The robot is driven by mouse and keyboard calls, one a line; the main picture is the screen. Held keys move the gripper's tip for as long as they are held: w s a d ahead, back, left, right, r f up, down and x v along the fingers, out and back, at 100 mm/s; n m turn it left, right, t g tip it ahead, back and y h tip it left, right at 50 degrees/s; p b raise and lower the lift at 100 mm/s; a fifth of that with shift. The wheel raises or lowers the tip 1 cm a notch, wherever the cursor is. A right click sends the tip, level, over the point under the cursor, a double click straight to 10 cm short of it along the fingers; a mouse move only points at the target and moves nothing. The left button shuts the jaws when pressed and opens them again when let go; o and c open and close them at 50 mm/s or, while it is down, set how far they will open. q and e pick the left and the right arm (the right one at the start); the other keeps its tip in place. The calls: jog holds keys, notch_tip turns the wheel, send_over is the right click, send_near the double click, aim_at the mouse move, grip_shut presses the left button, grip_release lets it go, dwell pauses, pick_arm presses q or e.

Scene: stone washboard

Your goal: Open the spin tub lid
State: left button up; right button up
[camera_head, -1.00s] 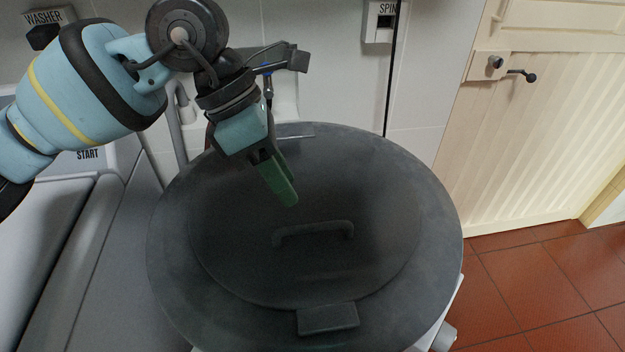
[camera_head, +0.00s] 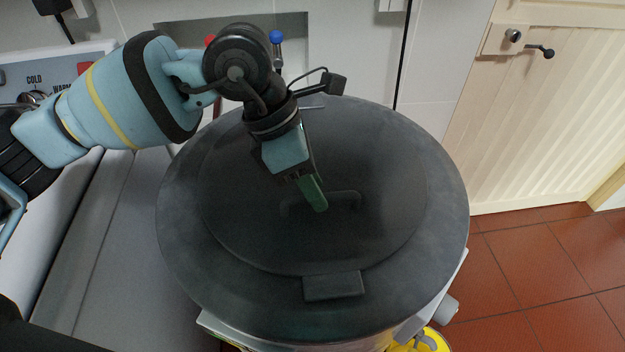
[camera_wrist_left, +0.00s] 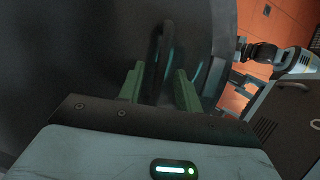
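The spin tub lid (camera_head: 230,235) is a round dark grey disc lying flat and closed on the tub in the head view. Its raised bar handle (camera_head: 345,198) is near the middle, partly hidden by my left gripper (camera_head: 316,203). In the left wrist view, the two green fingers of my left gripper (camera_wrist_left: 160,90) are apart, with the dark handle (camera_wrist_left: 161,55) between them and a gap showing. Contact cannot be made out. An arm-like part, perhaps my right arm (camera_wrist_left: 297,64), shows at the right of the wrist view; its gripper is unclear.
A hinge-like tab (camera_head: 333,286) sits at the lid's front. A wall with blue (camera_head: 276,37) and red taps stands behind. The washer top (camera_head: 130,230) is at left. A yellow object (camera_head: 425,342) is below right. Tiled floor (camera_head: 530,265) is open at right.

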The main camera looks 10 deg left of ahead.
jog(key=shift+w, duration=0.1)
pick_arm(q)
grip_shut()
pick_arm(e)
jog(key=shift+s, duration=0.35)
